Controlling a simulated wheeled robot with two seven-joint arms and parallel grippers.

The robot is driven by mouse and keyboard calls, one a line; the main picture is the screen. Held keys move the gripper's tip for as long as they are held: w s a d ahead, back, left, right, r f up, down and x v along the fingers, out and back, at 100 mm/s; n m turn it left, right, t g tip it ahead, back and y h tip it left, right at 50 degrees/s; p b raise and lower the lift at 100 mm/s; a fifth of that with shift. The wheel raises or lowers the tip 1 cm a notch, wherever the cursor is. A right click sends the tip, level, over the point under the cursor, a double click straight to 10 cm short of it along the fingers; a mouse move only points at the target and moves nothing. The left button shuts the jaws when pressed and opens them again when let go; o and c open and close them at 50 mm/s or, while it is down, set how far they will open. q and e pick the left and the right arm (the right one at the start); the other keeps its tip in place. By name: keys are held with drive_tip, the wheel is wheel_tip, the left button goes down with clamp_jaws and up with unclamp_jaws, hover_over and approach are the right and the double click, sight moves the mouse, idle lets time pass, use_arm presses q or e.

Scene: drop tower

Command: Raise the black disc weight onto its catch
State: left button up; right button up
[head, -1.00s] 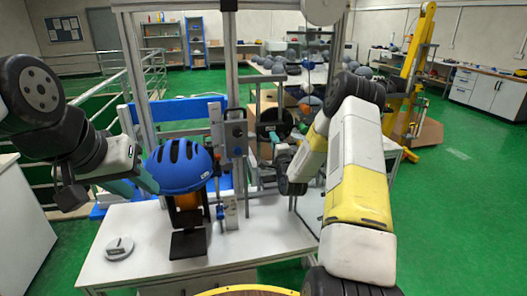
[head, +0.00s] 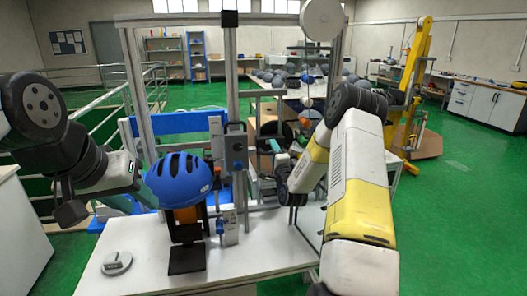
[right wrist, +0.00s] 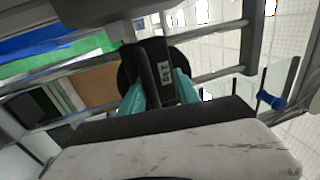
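The black disc weight (head: 268,131) hangs in the metal tower frame, right of the upright post. It also shows in the right wrist view (right wrist: 126,72), partly hidden behind a dark upright piece with a white label. My right gripper (head: 282,152) is at the weight. In the right wrist view its teal fingers (right wrist: 160,84) stand on either side of the dark labelled piece; whether they press on it is unclear. My left gripper (head: 138,196) is beside the blue helmet (head: 180,180), its fingertips largely hidden. The catch cannot be made out clearly.
The helmet sits on an orange and black stand (head: 186,236) on the white table (head: 245,252). A round grey gauge (head: 117,263) lies at the table's left front. The tower's metal posts (head: 231,85) stand close to both arms.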

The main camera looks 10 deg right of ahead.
drive_tip(key=shift+f, duration=0.1)
drive_tip(key=shift+s, duration=0.3)
drive_tip(key=s+f, duration=0.1)
drive_tip(key=s, duration=0.6)
drive_tip(key=shift+f, duration=0.2)
drive_tip(key=shift+d, duration=0.1)
